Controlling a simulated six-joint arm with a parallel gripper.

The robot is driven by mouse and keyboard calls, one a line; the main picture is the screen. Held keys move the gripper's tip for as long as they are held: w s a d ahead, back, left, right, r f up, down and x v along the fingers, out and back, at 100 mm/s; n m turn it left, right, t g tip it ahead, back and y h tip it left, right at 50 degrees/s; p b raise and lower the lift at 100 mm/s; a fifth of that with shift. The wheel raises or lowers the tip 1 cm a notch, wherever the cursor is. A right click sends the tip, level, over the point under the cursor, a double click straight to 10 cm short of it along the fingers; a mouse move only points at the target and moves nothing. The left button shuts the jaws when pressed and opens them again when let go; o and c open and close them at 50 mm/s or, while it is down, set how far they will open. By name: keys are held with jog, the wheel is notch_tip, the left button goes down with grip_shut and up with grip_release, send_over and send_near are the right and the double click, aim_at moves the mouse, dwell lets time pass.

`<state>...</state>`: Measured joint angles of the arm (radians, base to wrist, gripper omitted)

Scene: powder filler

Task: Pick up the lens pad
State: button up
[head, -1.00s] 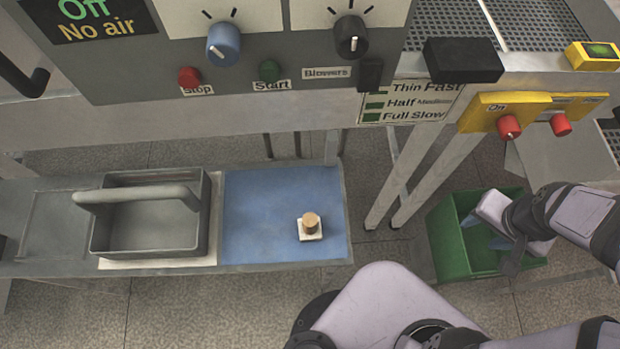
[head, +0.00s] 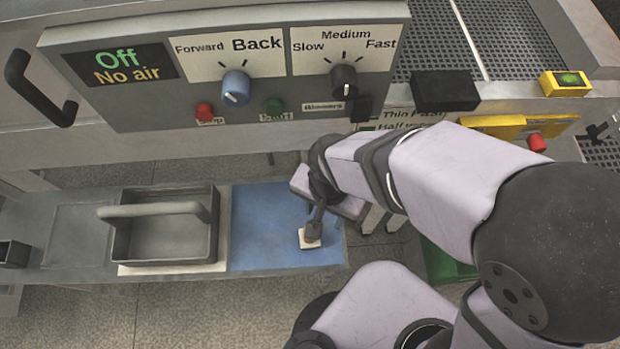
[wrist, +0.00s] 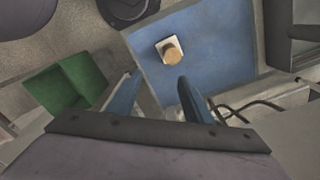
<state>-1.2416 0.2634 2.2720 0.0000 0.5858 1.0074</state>
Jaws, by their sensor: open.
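The lens pad (head: 307,243) looks like a small white square with a round tan knob on top. It lies on the blue mat (head: 262,225).
A grey tray with a handle (head: 160,211) stands left of the mat. The control panel (head: 130,108) with knobs and buttons rises behind the bench. A green bin (wrist: 65,85) stands off to one side, mostly hidden behind my arm in the head view.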

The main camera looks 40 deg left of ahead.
jog(key=s, duration=0.2)
jog(key=s+a, duration=0.1)
jog(key=shift+s+a+f, duration=0.1)
jog(key=shift+s+a, duration=0.05)
jog(key=shift+s, duration=0.25)
jog(key=p, duration=0.2)
send_near(305, 243)
jog(key=shift+w+a+f, duration=0.1)
jog(key=shift+w+f, duration=0.4)
jog(key=shift+w, duration=0.35)
jog(key=shift+f, duration=1.65)
jog(key=shift+c, duration=0.3)
jog(key=c, duration=1.1)
